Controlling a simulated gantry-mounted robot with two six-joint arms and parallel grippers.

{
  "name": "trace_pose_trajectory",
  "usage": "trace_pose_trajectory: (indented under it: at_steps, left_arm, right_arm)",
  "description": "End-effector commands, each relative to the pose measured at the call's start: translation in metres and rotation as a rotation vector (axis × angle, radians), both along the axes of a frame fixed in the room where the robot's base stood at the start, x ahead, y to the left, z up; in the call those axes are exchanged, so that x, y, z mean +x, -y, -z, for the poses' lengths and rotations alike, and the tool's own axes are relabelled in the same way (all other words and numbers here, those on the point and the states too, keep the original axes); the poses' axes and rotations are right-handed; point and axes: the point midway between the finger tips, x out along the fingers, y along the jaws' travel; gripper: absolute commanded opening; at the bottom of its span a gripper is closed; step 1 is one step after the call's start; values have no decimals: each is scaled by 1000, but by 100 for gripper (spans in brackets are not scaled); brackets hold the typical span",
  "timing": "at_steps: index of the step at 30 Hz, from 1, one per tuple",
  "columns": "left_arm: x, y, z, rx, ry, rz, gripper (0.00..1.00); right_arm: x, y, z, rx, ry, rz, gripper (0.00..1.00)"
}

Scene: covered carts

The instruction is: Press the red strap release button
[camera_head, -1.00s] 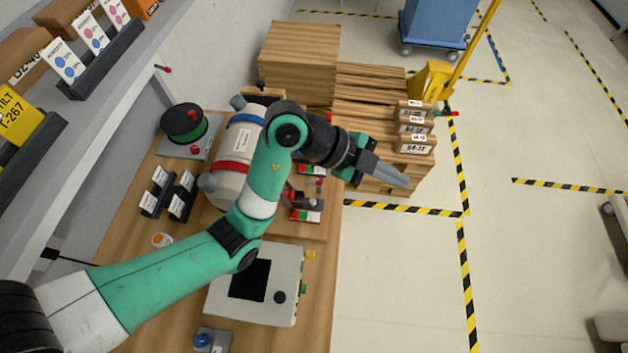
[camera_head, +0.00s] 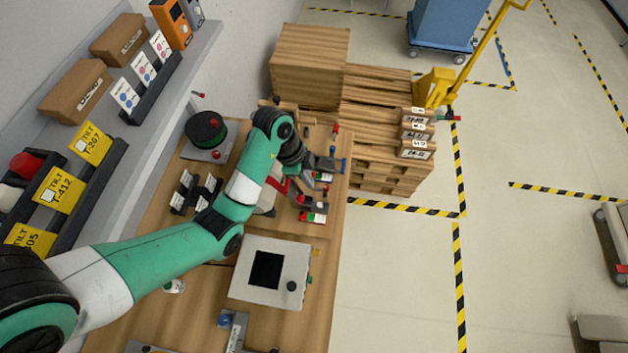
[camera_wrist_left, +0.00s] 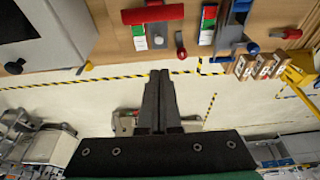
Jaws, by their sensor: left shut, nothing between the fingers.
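My left gripper (camera_head: 322,163) is over the right edge of the wooden bench in the head view. In the left wrist view its two dark fingers (camera_wrist_left: 159,76) lie together with nothing between them. A small red knob (camera_wrist_left: 181,46) stands between two labelled strap devices in the wrist view, apart from the fingertips. One device has a red handle (camera_wrist_left: 152,13) and a green-white-red label (camera_wrist_left: 139,33); the other has a blue lever (camera_wrist_left: 240,6). I cannot tell for certain which red part is the release button. My right gripper is not in view.
A grey box with a dark screen (camera_head: 290,263) and a green-black spool (camera_head: 206,130) sit on the bench (camera_head: 312,325). A shelf with yellow cards (camera_head: 90,143) runs along the left wall. Stacked timber (camera_head: 380,95) stands past the bench; open floor lies right.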

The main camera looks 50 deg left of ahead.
Motion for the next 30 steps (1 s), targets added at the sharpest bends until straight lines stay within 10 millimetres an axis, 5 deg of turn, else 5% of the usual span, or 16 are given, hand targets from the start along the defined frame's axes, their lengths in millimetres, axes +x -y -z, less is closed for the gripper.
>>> trace_pose_trajectory:
  at_steps: [19,30]
  left_arm:
    - [19,20,118,0,0,1,0]
    - [19,20,132,0,0,0,0]
  right_arm:
    - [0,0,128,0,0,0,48]
    - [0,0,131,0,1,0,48]
